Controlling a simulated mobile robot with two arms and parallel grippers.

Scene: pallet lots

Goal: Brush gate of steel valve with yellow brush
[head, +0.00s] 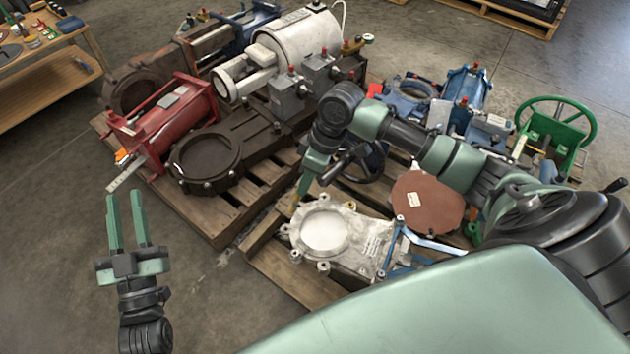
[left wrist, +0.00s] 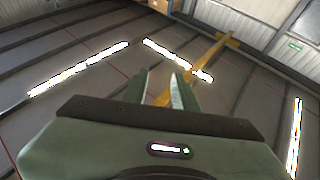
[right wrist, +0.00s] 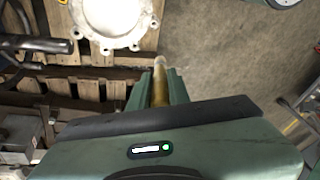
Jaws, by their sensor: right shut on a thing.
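The steel valve (head: 375,250) lies flat on a wooden pallet in the head view, with a round pale gate (head: 324,231) inside its ring. Its ring also shows at the top of the right wrist view (right wrist: 112,42). My right gripper (head: 302,186) is shut on the yellow brush (right wrist: 160,84) and points downward beside the valve's far left edge. The brush tip looks apart from the gate; its exact height is hard to tell. My left gripper (head: 126,194) is open and empty over bare floor, also open in the left wrist view (left wrist: 160,88).
A red actuator (head: 170,122) and a dark brown valve (head: 215,160) sit on the left pallet (head: 195,215). A brown disc (head: 427,201), blue valves and a green handwheel valve (head: 553,140) stand right. A workbench (head: 45,75) is upper left. Lower-left floor is clear.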

